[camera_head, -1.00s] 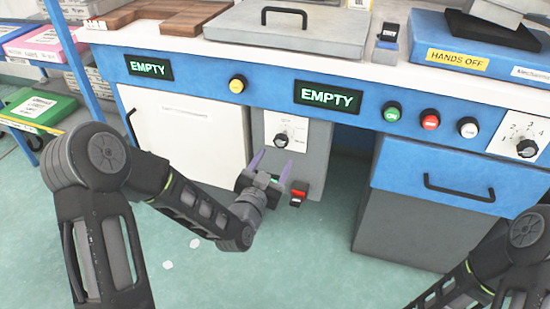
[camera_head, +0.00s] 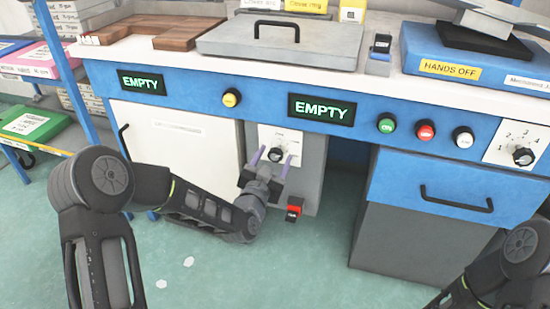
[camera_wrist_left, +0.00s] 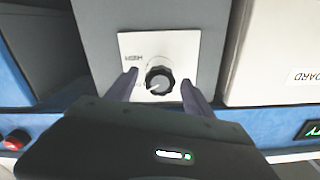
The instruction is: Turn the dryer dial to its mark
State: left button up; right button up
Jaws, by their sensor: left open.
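A black round dial (camera_head: 275,154) sits on a white plate on the grey box under the bench. In the left wrist view the dial (camera_wrist_left: 160,80) shows a pale pointer line toward the lower left, and the plate (camera_wrist_left: 185,45) carries the word HIGH, upside down. My left gripper (camera_head: 271,158) is open in front of the dial. In the left wrist view its two purple fingers (camera_wrist_left: 160,88) stand one on each side of the dial, with a gap on both sides. My right arm shows at the lower right, but its gripper is out of view.
A second dial (camera_head: 523,155) with numbers is on the right panel. Green (camera_head: 387,126), red (camera_head: 425,132) and white (camera_head: 464,137) buttons line the blue front. A red switch (camera_head: 294,208) sits below the grey box. A white door (camera_head: 170,140) is to the left.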

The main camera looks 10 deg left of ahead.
pick_arm(q)
jog(key=shift+w, duration=0.6)
jog(key=shift+d, duration=0.1)
grip_shut()
